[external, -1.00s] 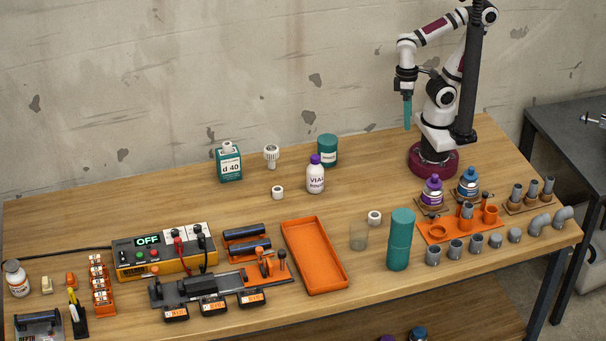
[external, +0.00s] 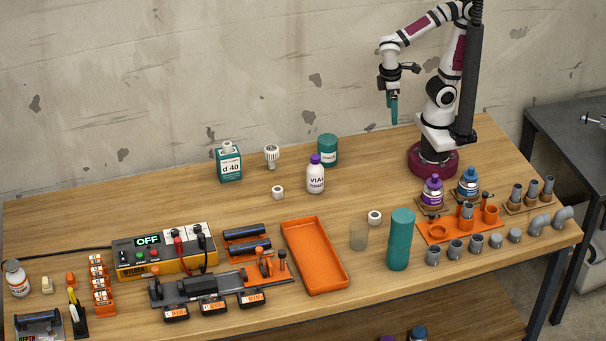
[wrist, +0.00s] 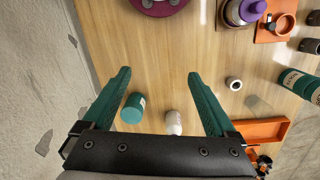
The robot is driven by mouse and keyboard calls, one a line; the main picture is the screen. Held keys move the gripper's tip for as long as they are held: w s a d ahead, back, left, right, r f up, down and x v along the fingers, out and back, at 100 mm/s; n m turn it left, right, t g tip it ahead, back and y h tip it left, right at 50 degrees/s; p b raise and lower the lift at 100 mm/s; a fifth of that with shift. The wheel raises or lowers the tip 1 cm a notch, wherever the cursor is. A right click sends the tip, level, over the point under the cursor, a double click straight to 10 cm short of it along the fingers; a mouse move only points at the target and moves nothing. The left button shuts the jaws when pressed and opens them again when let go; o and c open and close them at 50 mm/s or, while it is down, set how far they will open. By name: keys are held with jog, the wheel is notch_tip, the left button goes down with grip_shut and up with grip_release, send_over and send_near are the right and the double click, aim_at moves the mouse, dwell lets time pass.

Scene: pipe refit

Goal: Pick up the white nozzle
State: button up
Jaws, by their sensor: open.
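A white piece with a ribbed round head and a narrow stem, which looks like the white nozzle (external: 271,155), stands at the back of the wooden table, right of the green "d 40" bottle (external: 230,163). My gripper (external: 394,110) hangs above the back of the table near my base, well to the right of the nozzle. In the wrist view my two green fingers (wrist: 160,74) are spread with nothing between their tips. I cannot make out the nozzle in the wrist view.
A green jar (external: 327,150) and a white bottle with a purple cap (external: 316,176) stand between my gripper and the nozzle. White rings (external: 278,192) (external: 374,217) lie on the table. An orange tray (external: 316,287) is in front. The back wall is close behind.

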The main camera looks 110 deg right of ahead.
jog(key=w+d+f+n+h, duration=0.2)
jog(key=w+d+n+h, duration=0.5)
jog(key=w, duration=0.6)
jog(key=n+t+h, duration=0.4)
jog(key=n+h, duration=0.1)
jog(key=n, duration=1.1)
send_over(275, 158)
notch_tip(275, 158, down, 11)
jog(key=shift+h, duration=0.3)
notch_tip(275, 158, down, 6)
jog(key=shift+a+f, duration=0.1)
jog(key=shift+f, duration=0.1)
jog(key=shift+w+d+f, duration=0.25)
jog(key=shift+d+f, duration=0.6)
jog(key=shift+d, duration=0.25)
jog(key=shift+d+f, duration=0.1)
jog(key=shift+d, duration=0.15)
jog(key=c, duration=1.4)
